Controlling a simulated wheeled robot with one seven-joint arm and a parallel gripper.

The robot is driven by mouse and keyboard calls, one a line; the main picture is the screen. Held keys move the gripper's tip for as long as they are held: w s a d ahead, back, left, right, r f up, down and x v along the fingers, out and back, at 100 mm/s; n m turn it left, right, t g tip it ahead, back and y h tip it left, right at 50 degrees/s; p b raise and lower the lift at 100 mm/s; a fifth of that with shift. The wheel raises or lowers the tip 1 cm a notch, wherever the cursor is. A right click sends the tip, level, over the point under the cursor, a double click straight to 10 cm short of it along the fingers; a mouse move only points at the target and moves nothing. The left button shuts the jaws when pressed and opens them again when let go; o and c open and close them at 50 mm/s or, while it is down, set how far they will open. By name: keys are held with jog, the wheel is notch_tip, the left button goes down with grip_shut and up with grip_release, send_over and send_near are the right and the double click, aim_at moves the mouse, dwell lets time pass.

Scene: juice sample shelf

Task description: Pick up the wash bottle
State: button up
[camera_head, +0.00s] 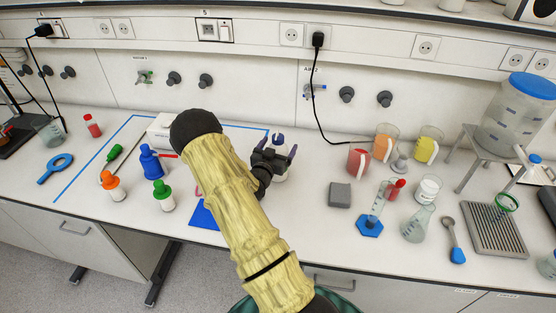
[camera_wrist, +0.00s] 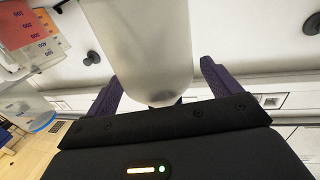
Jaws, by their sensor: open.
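A whitish translucent bottle, which looks like the wash bottle (camera_head: 281,174), stands upright toward the back of the bench. In the wrist view the pale rounded bottle (camera_wrist: 150,55) lies between the open fingers of my gripper (camera_wrist: 160,75). Gaps seem to show beside both fingers. My arm hides part of the bench in front of the bottle.
A grey block (camera_head: 340,195) and a red beaker (camera_head: 359,161) stand to the right. A black cable (camera_head: 318,95) hangs behind.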

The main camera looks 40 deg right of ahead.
jog(key=shift+r, duration=0.1)
jog(key=c, duration=1.8)
jog(key=shift+o, duration=0.2)
jog(key=shift+r+b, duration=1.2)
jog(key=shift+r, duration=3.8)
